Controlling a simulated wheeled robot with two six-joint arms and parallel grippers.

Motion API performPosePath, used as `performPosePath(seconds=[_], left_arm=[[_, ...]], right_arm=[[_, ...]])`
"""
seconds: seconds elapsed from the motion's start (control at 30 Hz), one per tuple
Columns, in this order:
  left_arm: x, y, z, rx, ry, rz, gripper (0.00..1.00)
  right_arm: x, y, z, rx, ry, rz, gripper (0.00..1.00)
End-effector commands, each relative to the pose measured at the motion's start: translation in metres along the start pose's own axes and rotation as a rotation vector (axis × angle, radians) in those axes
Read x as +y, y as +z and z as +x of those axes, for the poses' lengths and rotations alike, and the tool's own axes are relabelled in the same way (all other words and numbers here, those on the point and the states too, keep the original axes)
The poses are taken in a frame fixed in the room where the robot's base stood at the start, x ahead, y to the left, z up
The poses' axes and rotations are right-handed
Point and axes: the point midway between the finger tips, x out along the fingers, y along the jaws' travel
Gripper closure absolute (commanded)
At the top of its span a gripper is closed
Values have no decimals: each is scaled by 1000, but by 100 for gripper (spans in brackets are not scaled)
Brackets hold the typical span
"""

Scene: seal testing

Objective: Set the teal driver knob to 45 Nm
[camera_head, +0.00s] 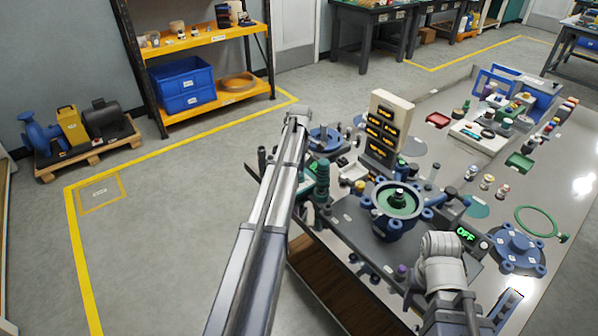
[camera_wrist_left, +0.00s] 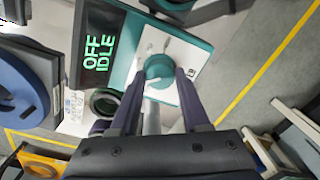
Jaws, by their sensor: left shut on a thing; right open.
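In the left wrist view a teal round knob (camera_wrist_left: 159,68) sits on a white panel with a teal border. My left gripper (camera_wrist_left: 165,73) has its dark fingers on both sides of the knob and is shut on it. The dark display (camera_wrist_left: 98,52) beside the panel reads OFF and IDLE in green. Any numbers around the knob are too small to read. In the head view my left arm runs up from the bottom, and its gripper is hidden. My right gripper (camera_head: 418,270) is low at the workbench's near side, open, its fingers hard to make out.
The grey workbench (camera_head: 478,165) holds a blue pump housing (camera_head: 393,222) with a green ring and a beige stand (camera_head: 391,112) with lit displays. A blue flange (camera_head: 517,248) and a green ring (camera_head: 541,221) lie at the right.

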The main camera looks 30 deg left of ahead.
Motion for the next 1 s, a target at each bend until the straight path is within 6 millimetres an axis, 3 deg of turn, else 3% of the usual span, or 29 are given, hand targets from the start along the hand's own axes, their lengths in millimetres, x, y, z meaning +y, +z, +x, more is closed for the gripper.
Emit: performPosePath(seconds=[0.37,1.0], left_arm=[[0,1,0,9,-1,196,100],[0,2,0,35,0,801,100]], right_arm=[[0,0,0,0,0,0,40],[0,0,0,0,0,0,40]])
